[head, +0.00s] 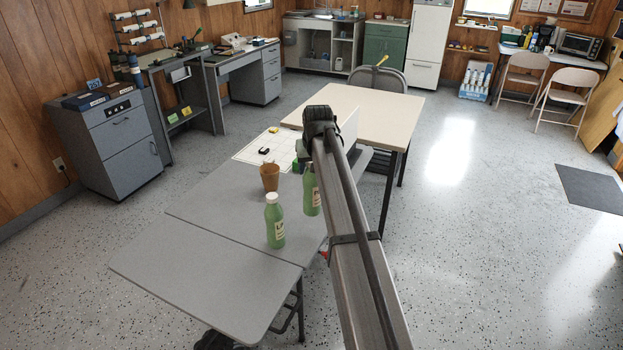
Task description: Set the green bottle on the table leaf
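A green bottle (275,226) with a white cap and a pale label stands upright on the grey table (222,200), close to the seam with the table leaf. A second green bottle (311,196) stands further back, partly hidden behind my arm. The table leaf (200,283) is the bare grey front panel, level with the table. My arm crosses the view from the lower right up to a dark joint above the table's back end. My gripper's fingers are hidden behind the arm, so I cannot see whether they hold anything.
A beige table (365,115) with a chair (378,79) stands beyond. The leaf's top is clear.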

